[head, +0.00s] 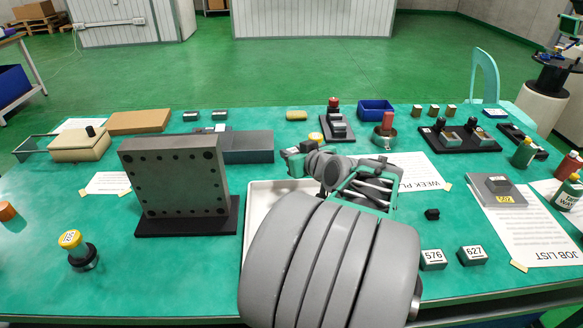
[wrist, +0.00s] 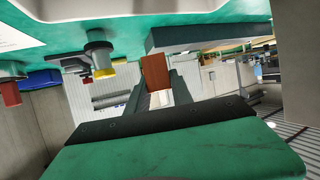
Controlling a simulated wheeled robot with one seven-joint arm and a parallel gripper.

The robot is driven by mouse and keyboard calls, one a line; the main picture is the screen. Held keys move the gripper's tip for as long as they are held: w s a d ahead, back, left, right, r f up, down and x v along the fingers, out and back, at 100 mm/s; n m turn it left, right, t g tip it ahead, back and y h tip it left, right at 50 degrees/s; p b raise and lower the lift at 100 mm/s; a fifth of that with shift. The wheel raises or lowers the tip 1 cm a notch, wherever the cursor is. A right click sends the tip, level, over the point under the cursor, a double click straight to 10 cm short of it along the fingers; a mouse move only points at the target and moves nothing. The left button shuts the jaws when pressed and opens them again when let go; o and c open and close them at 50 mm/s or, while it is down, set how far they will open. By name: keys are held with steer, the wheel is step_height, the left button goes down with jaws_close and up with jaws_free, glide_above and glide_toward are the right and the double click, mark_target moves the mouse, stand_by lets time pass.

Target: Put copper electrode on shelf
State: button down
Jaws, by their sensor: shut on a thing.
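In the wrist view my gripper (wrist: 157,88) is shut on a reddish-brown block, the copper electrode (wrist: 154,71), with a pale lower part between the fingers. It is held clear of the bench top. In the head view my gripper (head: 297,158) is above the middle of the bench, beyond the white tray. The electrode cannot be made out there; my arm covers much of this area. I cannot tell which thing is the shelf. A black rack (head: 490,147) with dark-topped pieces stands at the back right.
A grey drilled plate (head: 175,178) stands upright on the left. The white tray (head: 257,200) is partly under my arm. A blue bin (head: 376,108) and a red-topped piece (head: 386,122) are behind.

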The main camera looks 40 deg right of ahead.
steer(key=w+d+f, duration=0.1)
steer(key=w+f, duration=0.1)
steer(key=w+d+f, duration=0.1)
steer(key=f, duration=0.1)
steer(key=w+d+f, duration=0.1)
steer(key=w+f, duration=0.1)
steer(key=shift+w+d+f, duration=0.2)
steer(key=shift+w, duration=0.15)
steer(key=shift+w+d+f+b, duration=0.1)
steer(key=shift+f+b, duration=0.4)
steer(key=shift+f, duration=1.25)
steer(key=c, duration=1.6)
jaws_free()
steer(key=shift+f, duration=0.1)
steer(key=o, duration=0.5)
